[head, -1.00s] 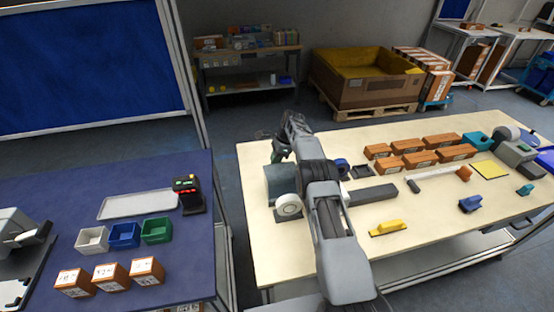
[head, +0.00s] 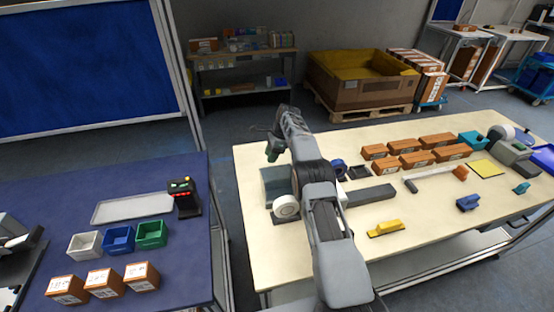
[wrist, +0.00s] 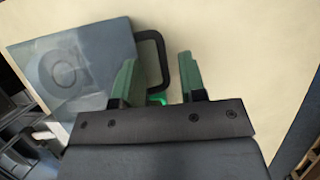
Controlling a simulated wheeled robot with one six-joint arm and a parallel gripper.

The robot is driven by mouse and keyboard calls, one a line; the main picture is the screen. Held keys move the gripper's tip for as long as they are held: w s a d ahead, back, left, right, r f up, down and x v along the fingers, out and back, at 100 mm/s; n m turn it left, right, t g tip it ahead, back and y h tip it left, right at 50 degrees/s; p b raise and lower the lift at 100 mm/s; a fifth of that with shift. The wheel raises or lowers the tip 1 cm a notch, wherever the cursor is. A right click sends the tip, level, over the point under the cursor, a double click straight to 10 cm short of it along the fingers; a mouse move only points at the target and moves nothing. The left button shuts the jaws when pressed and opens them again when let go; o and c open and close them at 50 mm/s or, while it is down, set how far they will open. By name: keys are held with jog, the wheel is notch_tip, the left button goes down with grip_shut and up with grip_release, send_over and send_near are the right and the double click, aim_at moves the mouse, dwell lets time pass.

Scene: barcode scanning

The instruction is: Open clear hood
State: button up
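The clear hood (wrist: 75,70) is a see-through grey box with a round shape showing through it and a black loop handle (wrist: 157,45) on its right side in the wrist view. In the head view the hood (head: 276,184) stands at the left end of the cream table, partly hidden by my arm. My gripper (wrist: 157,70) has two green fingers spread apart with nothing clamped. In the wrist view the handle's loop shows between the fingertips; I cannot tell its depth. In the head view my gripper (head: 273,151) is above the hood's far side.
A white roll (head: 286,206) sits just in front of the hood. A dark grey bar (head: 370,196), a yellow tool (head: 385,228) and several brown boxes (head: 416,159) lie to the right. A blue table (head: 190,262) with small bins stands left, across a gap.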

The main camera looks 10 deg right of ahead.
jog(key=shift+s+a+r+b, duration=0.1)
jog(key=shift+s+r+b, duration=0.1)
jog(key=shift+r+b, duration=0.45)
jog(key=s+r+b, duration=0.1)
jog(key=s+r, duration=0.1)
jog(key=s+r+b, duration=0.2)
jog(key=r, duration=0.1)
jog(key=shift+s, duration=0.15)
jog(key=s+r+b, duration=0.1)
jog(key=s, duration=0.2)
jog(key=s+r+b, duration=0.1)
jog(key=s+r, duration=0.1)
jog(key=s, duration=0.1)
jog(key=s+r+b, duration=0.1)
jog(key=s, duration=0.2)
jog(key=shift+s+r, duration=0.1)
jog(key=shift+r, duration=0.15)
